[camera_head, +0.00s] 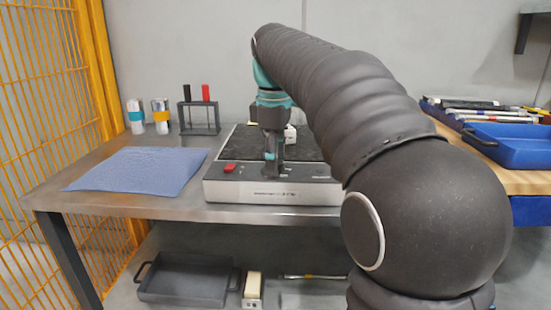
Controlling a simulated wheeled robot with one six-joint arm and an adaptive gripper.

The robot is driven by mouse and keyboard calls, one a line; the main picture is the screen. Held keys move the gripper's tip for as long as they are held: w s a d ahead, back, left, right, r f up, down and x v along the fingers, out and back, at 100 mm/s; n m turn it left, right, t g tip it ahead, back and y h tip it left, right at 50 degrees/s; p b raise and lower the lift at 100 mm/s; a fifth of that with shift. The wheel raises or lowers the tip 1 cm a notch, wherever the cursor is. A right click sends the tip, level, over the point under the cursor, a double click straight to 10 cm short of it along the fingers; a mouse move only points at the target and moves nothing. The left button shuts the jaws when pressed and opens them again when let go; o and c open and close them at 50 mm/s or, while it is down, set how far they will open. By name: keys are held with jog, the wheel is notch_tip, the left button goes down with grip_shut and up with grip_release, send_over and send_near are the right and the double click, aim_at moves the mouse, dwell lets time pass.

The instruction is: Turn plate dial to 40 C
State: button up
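The hot plate (218,192) is a grey box with a dark top, standing on the steel bench. A red switch (230,168) sits at the left of its front control strip. My gripper (271,166) points down over the front edge of the plate, at the control strip right of the red switch. The dial is not clearly visible; my gripper covers that part of the strip. The fingers are too small to tell whether they are open or shut, or touching anything. A small white object (290,134) is on the plate top behind my gripper.
A blue mat (140,170) lies left of the plate. Behind it stand two banded containers (136,116) (160,116) and a rack (199,118) with black and red items. A blue tray (512,150) is at right. A dark tray (186,280) is on the lower shelf.

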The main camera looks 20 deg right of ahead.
grip_shut()
jog(key=shift+m+p, duration=0.3)
jog(key=shift+p, duration=0.05)
jog(key=shift+r+m+p, duration=0.15)
jog(key=shift+m+p, duration=0.7)
jog(key=shift+m, duration=0.05)
jog(key=m+p, duration=0.2)
jog(key=m, duration=0.1)
jog(key=shift+m, duration=0.3)
jog(key=m, duration=0.3)
jog(key=shift+f+m, duration=0.2)
jog(key=shift+m, duration=0.1)
jog(key=shift+m+g, duration=0.4)
jog(key=shift+m, duration=1.7)
